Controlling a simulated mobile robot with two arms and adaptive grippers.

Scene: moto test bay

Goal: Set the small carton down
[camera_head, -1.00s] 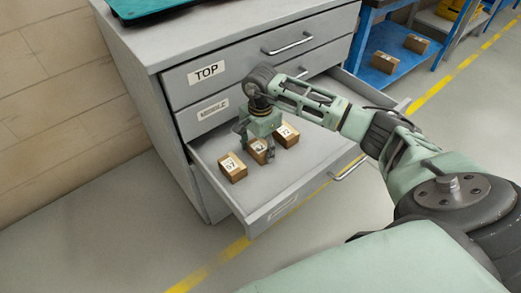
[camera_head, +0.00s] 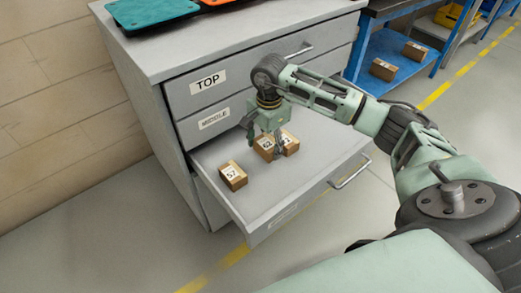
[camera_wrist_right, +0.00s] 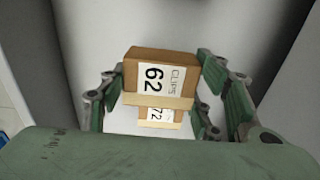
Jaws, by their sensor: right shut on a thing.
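My right gripper (camera_head: 268,146) is over the open drawer (camera_head: 262,203), shut on a small brown carton (camera_head: 263,146) labelled 62. In the right wrist view the carton (camera_wrist_right: 160,78) reads "CLIPS 62" and sits between the finger pads. It appears a little above the drawer floor; the exact gap is hard to tell. A carton (camera_head: 291,143) labelled 72 stands close by on the right, partly hidden; it also shows behind the held one in the wrist view (camera_wrist_right: 160,116). A carton (camera_head: 233,176) labelled 57 stands to the left in the drawer. My left gripper is not in view.
The grey cabinet (camera_head: 160,110) has shut drawers marked TOP (camera_head: 208,82) and MIDDLE (camera_head: 214,118) above the open one. The drawer floor is clear towards its front. A blue shelf (camera_head: 375,88) with two cartons (camera_head: 383,69) stands at the back right.

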